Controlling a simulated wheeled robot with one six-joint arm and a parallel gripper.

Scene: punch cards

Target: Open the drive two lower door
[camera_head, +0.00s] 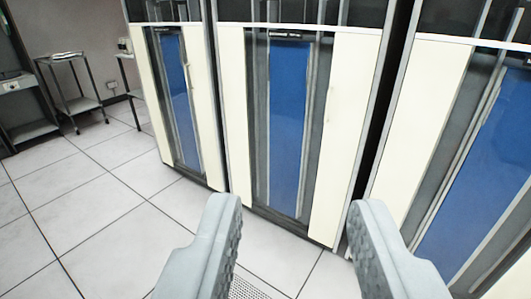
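Three tall cabinets with cream and blue lower doors stand in a row in front of me. The middle lower door (286,125) is cream at the sides with a dark-framed blue panel. The left lower door (179,105) is narrower in view, and the right lower door (480,160) is cut off by the picture's edge. I cannot read any drive number on them. My gripper (290,215) is open and empty, its two grey fingers wide apart. It is in front of the lower part of the middle door, and I see no contact.
Dark upper sections (300,12) sit above the doors. A dark gap separates the middle and right cabinets. Small metal carts (75,95) and a grey desk or machine (20,105) stand at the far left. The tiled floor (100,220) at left is clear.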

